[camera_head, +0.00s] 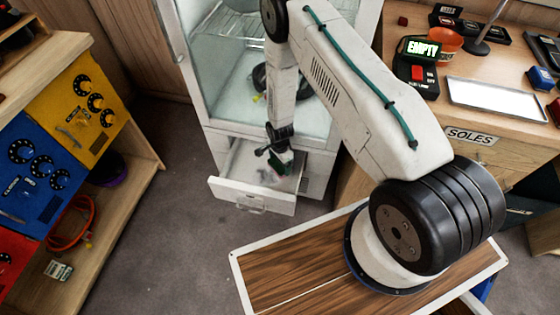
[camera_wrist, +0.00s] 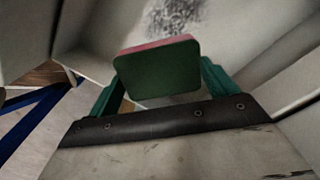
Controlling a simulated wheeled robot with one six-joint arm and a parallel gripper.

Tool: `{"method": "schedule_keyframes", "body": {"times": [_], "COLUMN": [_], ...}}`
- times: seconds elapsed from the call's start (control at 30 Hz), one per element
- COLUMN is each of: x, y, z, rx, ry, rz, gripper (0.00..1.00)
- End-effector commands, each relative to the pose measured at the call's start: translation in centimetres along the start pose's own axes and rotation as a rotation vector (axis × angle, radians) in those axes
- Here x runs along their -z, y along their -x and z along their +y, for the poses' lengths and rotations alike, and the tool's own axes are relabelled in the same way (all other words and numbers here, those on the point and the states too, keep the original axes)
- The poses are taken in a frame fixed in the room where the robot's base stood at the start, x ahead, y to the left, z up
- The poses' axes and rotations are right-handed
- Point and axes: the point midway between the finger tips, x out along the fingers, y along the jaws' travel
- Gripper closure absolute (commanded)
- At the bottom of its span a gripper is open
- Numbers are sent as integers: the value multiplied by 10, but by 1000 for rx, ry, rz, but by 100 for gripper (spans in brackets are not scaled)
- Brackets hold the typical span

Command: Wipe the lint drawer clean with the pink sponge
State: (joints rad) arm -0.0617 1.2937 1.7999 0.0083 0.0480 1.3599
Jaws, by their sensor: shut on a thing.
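The lint drawer (camera_head: 222,189) is a white drawer pulled open at the foot of a white cabinet. My gripper (camera_head: 281,163) reaches down into it from above. In the wrist view my green fingers are shut on the sponge (camera_wrist: 158,70), which shows a dark green face and a pink top edge. A speckled grey patch of lint (camera_wrist: 178,14) lies on the pale drawer floor beyond the sponge. The sponge hides part of the floor, so I cannot tell whether it touches it. In the head view the sponge is mostly hidden by my gripper.
The glass-fronted cabinet (camera_head: 212,70) rises directly behind the drawer. A wooden shelf unit with coloured dial panels (camera_head: 88,103) stands at left. A wooden desk (camera_head: 500,118) with an "EMPTY" display (camera_head: 422,48) stands at right. Grey floor (camera_head: 170,220) is clear left of the drawer.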

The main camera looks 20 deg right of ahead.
Motion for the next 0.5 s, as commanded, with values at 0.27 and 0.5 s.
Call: {"method": "schedule_keyframes", "body": {"times": [0.27,0.5], "x": [0,0], "y": [-30,-46], "z": [1,0], "rx": [-1,1], "ry": [-2,-1], "rz": [-1,0], "gripper": [33,33]}}
